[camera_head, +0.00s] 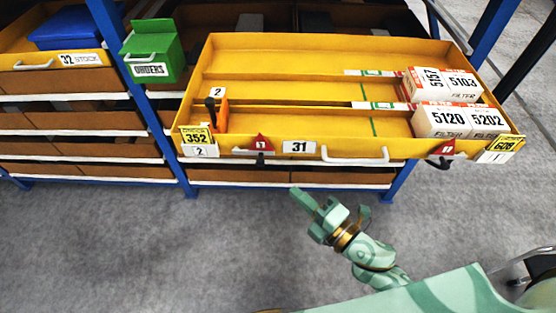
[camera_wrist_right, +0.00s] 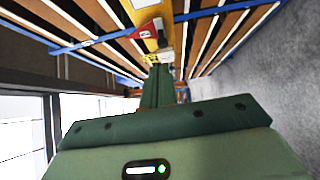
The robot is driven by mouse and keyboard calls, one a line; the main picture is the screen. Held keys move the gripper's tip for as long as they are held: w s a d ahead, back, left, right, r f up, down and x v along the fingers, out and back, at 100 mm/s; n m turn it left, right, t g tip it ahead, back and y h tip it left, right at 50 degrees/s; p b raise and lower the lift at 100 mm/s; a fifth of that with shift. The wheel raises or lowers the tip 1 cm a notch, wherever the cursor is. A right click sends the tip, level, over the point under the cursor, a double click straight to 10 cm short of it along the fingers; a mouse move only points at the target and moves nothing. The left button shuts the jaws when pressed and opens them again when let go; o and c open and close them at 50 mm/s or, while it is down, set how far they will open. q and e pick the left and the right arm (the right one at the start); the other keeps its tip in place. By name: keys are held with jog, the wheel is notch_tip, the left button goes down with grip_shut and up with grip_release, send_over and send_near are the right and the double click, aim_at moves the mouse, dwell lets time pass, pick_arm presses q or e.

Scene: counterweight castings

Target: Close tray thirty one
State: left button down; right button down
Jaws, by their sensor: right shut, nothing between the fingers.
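Tray thirty one (camera_head: 292,154) is a wide yellow tray pulled out of the blue rack in the head view. Its front carries a "31" label (camera_head: 299,147) and a white bar handle (camera_head: 355,157). Filter boxes (camera_head: 447,102) stand at its right end and an orange clamp-like thing (camera_head: 217,112) lies at its left. My right gripper (camera_head: 304,199) is shut and empty, below and in front of the tray's front edge, apart from it. In the right wrist view, the gripper (camera_wrist_right: 158,76) points toward the yellow front with a red triangle (camera_wrist_right: 146,30). My left gripper is out of view.
A yellow tray labelled "32 stock" (camera_head: 30,64) with a blue bin (camera_head: 68,28) sits at the left. A green "orders" box (camera_head: 152,54) hangs on the blue upright. Several closed trays lie below. The grey floor (camera_head: 110,245) in front is clear.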

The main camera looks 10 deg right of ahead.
aim_at(266, 152)
jog(key=x, duration=0.7)
jog(key=shift+w+a+p, duration=0.15)
jog(key=shift+w+p, duration=0.15)
jog(key=shift+p, duration=0.1)
jog(key=shift+w+d, duration=0.15)
jog(key=shift+w, duration=0.45)
jog(key=shift+w+d, duration=0.15)
jog(key=shift+w, duration=0.45)
jog(key=shift+w+d, duration=0.2)
jog(key=shift+w, duration=0.5)
jog(key=shift+w, duration=0.1)
